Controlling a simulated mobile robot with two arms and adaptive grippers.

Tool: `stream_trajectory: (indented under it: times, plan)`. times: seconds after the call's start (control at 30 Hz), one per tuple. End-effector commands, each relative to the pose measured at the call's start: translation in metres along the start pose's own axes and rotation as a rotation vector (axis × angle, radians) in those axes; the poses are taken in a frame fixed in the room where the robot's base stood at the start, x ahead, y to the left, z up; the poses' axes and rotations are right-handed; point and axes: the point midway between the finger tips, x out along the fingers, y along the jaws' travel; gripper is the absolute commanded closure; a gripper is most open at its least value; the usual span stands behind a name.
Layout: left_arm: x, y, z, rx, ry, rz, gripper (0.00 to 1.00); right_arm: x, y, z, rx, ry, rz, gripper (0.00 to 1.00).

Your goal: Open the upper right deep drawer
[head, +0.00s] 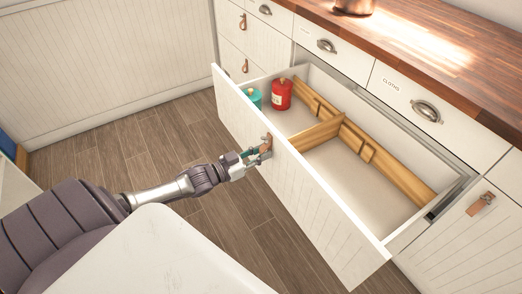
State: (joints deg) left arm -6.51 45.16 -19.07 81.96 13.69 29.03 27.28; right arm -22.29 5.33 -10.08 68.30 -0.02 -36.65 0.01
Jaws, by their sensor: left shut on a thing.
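A deep white drawer (300,205) with a grooved front stands pulled far out from the cabinet. Its leather pull handle (267,142) is on the front panel. My left gripper (262,152) is shut on this handle, and its fingers partly hide it. Inside the drawer, a red canister (281,95) and a teal canister (253,97) stand at the left end, and wooden dividers (320,132) split the space. The right part of the drawer is empty. My right gripper is not in view.
Shallow drawers with metal cup handles (426,111) sit under a wooden worktop (430,45), which carries a copper pot (355,5). A cabinet door with a leather pull (480,204) is at the right. Wooden floor (150,150) is clear left of the drawer.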

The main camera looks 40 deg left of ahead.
Motion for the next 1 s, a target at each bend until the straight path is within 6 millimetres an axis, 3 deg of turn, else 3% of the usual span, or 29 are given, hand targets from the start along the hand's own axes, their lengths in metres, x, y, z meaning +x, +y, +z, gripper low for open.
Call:
stream_trajectory:
  times: [0.33,0.37,0.5,0.83,1.0]
  plan:
    - [0.000,0.000,-0.001,0.000,0.002,0.001,1.00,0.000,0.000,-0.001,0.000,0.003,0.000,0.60]
    - [0.000,0.000,-0.001,0.000,0.002,0.001,0.77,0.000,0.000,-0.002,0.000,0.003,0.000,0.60]
    - [0.000,0.000,-0.001,0.000,0.002,0.000,0.54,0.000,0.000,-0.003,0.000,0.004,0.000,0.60]
    - [-0.001,0.000,0.000,0.000,0.001,0.000,0.52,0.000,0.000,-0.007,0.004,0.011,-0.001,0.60]
    - [-0.021,0.000,0.002,0.000,-0.004,0.000,0.52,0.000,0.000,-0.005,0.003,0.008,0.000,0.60]
